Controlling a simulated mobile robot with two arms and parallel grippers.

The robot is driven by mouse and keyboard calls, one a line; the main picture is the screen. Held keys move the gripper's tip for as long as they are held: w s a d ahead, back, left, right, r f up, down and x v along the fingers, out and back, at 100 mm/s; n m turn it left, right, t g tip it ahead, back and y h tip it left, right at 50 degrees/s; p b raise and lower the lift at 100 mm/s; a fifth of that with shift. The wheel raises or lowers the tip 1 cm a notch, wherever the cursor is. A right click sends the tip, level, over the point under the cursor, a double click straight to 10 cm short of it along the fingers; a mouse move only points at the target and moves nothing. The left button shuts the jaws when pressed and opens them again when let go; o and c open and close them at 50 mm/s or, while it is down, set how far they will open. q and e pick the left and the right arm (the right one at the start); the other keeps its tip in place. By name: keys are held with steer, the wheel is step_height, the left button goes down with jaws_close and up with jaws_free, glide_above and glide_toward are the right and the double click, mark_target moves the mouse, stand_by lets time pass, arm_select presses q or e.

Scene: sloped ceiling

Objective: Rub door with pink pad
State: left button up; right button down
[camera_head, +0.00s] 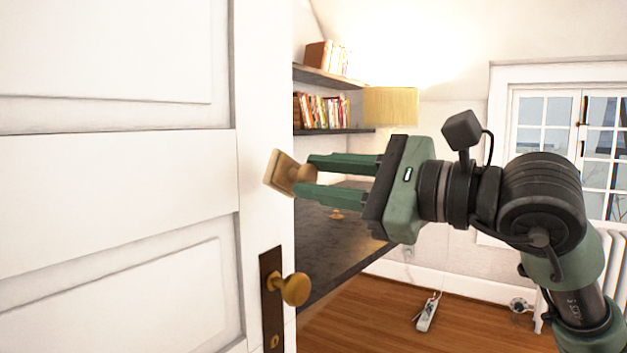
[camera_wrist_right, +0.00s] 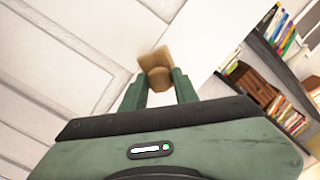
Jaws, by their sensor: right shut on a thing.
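The white paneled door (camera_head: 120,170) fills the left of the head view and has a brass knob (camera_head: 294,289) on a dark plate. My right gripper (camera_head: 304,175) reaches in from the right and is shut on the knob-like handle of a small square pad (camera_head: 279,171). The pad looks tan rather than pink. Its flat face is turned toward the door, near the door's edge and above the brass knob. In the right wrist view the pad (camera_wrist_right: 153,58) shows against the white door (camera_wrist_right: 95,38). I cannot tell whether it touches. My left gripper is out of view.
A dark table (camera_head: 345,235) stands behind the gripper, beyond the door's edge. Wall shelves with books (camera_head: 322,112) and a yellow lampshade (camera_head: 391,105) are farther back. A window and radiator are at the right. Wooden floor (camera_head: 400,320) shows below, with a small device on it.

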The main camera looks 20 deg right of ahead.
steer(key=shift+b+v, duration=0.4)
steer(key=shift+v, duration=0.45)
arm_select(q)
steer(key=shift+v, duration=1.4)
arm_select(e)
steer(key=shift+s+d, duration=0.4)
steer(key=shift+s, duration=0.15)
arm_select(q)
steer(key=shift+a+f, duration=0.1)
